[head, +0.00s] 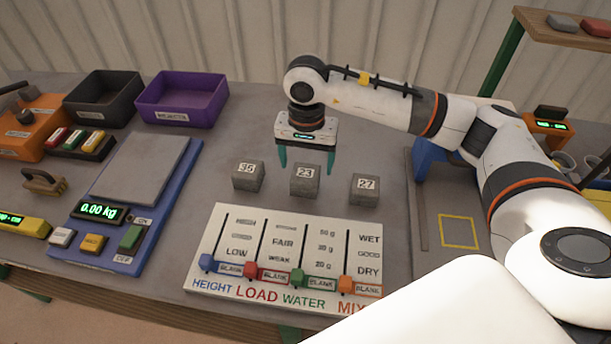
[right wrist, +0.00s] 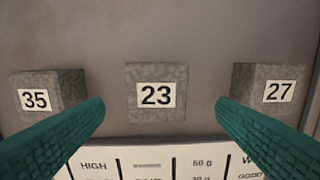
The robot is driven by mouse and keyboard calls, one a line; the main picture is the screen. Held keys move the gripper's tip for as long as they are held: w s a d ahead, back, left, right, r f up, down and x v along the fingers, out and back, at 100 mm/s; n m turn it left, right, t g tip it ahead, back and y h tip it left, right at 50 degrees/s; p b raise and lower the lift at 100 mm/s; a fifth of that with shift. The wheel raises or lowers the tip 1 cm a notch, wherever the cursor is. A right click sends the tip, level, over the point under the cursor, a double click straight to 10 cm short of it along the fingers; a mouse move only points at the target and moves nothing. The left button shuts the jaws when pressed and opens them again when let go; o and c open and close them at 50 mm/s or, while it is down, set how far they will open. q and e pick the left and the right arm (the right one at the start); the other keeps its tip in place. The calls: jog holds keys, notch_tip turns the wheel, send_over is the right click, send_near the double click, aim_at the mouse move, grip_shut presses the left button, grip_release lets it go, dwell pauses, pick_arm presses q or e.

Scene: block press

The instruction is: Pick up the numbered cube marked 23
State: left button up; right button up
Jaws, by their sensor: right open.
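Three grey cubes stand in a row on the table. The cube marked 23 (head: 305,181) is in the middle; it also shows in the right wrist view (right wrist: 157,97), centred between my fingers. The cube marked 35 (head: 248,176) is on its left and the cube marked 27 (head: 365,189) on its right. My right gripper (head: 306,164) is open and empty, its teal fingers pointing down above and behind the 23 cube. In the right wrist view the fingers overlap the edges of the outer cubes. My left gripper is not in view.
A white slider board (head: 290,256) lies in front of the cubes. A blue scale (head: 136,195) reading 0.00 kg is at the left, with a black bin (head: 103,96) and a purple bin (head: 181,98) behind. A yellow square outline (head: 458,232) is at the right.

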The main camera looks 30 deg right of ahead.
aim_at(305, 172)
jog(key=shift+w+f, duration=0.1)
jog(key=shift+f, duration=0.2)
jog(key=f+p, duration=0.1)
jog(key=f, duration=0.3)
jog(key=shift+w+f+p, duration=0.15)
jog(key=shift+w+p, duration=0.05)
jog(key=shift+p, duration=0.2)
jog(key=shift+f, duration=0.3)
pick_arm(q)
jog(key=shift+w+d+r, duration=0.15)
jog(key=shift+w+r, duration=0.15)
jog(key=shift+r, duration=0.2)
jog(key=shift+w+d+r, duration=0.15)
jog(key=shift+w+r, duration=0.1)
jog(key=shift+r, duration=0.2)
pick_arm(e)
jog(key=c, duration=1.4)
